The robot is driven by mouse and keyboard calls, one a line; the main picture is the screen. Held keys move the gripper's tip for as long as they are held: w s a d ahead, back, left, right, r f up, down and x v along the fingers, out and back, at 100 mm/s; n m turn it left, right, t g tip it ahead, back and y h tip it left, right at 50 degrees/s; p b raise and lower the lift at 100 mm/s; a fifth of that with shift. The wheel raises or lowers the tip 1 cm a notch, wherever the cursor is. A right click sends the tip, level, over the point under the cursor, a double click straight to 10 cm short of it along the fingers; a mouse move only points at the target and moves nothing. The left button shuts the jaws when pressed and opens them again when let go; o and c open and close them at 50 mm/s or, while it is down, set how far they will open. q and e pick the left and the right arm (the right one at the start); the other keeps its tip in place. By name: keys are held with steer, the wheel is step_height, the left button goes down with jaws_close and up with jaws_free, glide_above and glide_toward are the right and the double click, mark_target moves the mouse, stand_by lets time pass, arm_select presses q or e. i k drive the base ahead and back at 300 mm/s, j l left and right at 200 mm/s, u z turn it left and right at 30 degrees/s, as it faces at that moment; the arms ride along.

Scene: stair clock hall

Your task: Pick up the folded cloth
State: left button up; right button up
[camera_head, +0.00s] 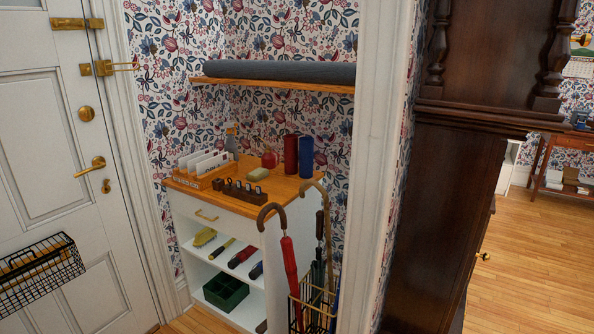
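A small pale beige-green bundle (258,174) lies on the wooden top (218,194) of a white cabinet in the alcove. It looks like the folded cloth, but it is too small to be sure. A red rounded item (269,159) stands just behind it, and a dark rack with small items (240,192) is in front of it. Neither of my grippers is in view.
A letter rack (205,172) is left of the bundle; red (291,154) and blue (306,156) cylinders stand right. A shelf (330,89) bearing a long dark pad (280,72) hangs above. An umbrella stand (312,310) is in front. A dark wooden case (450,190) stands right.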

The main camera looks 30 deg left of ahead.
mark_target(254, 176)
steer(key=i+j+z, duration=0.1)
steer(key=j, duration=0.35)
steer(key=i+j+z, duration=0.15)
steer(key=j, duration=0.3)
steer(key=i+j+z, duration=0.1)
steer(key=j, duration=0.35)
steer(key=i+j+z, duration=0.15)
steer(key=j, duration=0.3)
steer(key=i+j+z, duration=0.1)
steer(key=j, duration=0.4)
